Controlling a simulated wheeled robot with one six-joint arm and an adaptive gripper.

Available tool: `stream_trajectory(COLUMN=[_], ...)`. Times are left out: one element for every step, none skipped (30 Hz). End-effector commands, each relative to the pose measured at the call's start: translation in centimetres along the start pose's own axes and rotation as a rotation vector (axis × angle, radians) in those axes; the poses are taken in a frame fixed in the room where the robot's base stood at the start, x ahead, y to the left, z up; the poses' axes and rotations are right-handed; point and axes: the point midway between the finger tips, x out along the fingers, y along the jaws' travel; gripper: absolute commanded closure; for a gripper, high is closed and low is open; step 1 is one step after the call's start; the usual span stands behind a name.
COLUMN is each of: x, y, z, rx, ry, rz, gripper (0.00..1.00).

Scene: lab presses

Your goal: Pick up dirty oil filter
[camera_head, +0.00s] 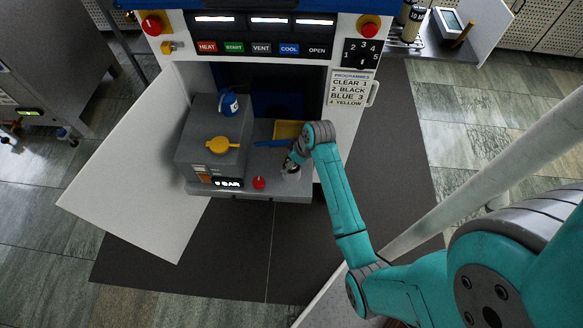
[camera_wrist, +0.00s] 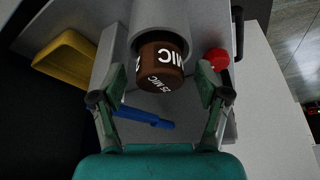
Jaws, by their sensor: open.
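A brown oil filter (camera_wrist: 161,66) with white "25 MIC" lettering shows in the wrist view, its lower end sticking out of a grey cylindrical housing (camera_wrist: 161,18). My gripper (camera_wrist: 160,84) is open, with one finger on each side of the filter. Gaps show between the fingers and the filter, and it holds nothing. In the head view my gripper (camera_head: 291,164) is over the right part of the grey machine shelf, at the small pale housing. The filter itself is hard to make out there.
A blue tool (camera_head: 270,143) and a yellow tray (camera_head: 288,130) lie beside my gripper. A red knob (camera_head: 259,183) is left of it. The white door (camera_head: 140,160) stands open at left.

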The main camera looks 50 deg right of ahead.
Motion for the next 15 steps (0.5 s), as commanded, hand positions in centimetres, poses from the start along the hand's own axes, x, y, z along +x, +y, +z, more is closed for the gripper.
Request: stream_trajectory(x=[-0.01,-0.02,-0.02,-0.02,-0.02,-0.03,-0.03,-0.03,-0.03,-0.03,-0.02,-0.02,-0.03,-0.03,-0.03], y=[0.0,0.0,0.0,0.0,0.0,0.0,-0.01,-0.01,-0.01,-0.01,-0.01,-0.01,-0.01,-0.01,-0.01], z=[0.0,0.0,0.0,0.0,0.0,0.01,0.01,0.01,0.02,0.02,0.02,0.02,0.01,0.01,0.02], rx=[0.0,0.0,0.0,0.0,0.0,0.0,0.0,0.0,0.0,0.0,0.0,0.0,0.0,0.0,0.0], ry=[0.0,0.0,0.0,0.0,0.0,0.0,0.0,0.0,0.0,0.0,0.0,-0.001,0.0,0.0,0.0], rz=[0.0,0.0,0.0,0.0,0.0,0.0,0.0,0.0,0.0,0.0,0.0,0.0,0.0,0.0,0.0], gripper=[0.25,0.25,0.33,0.4,0.48,0.58,0.65,0.73,0.83,0.9,0.98,1.0,1.0,1.0,1.0])
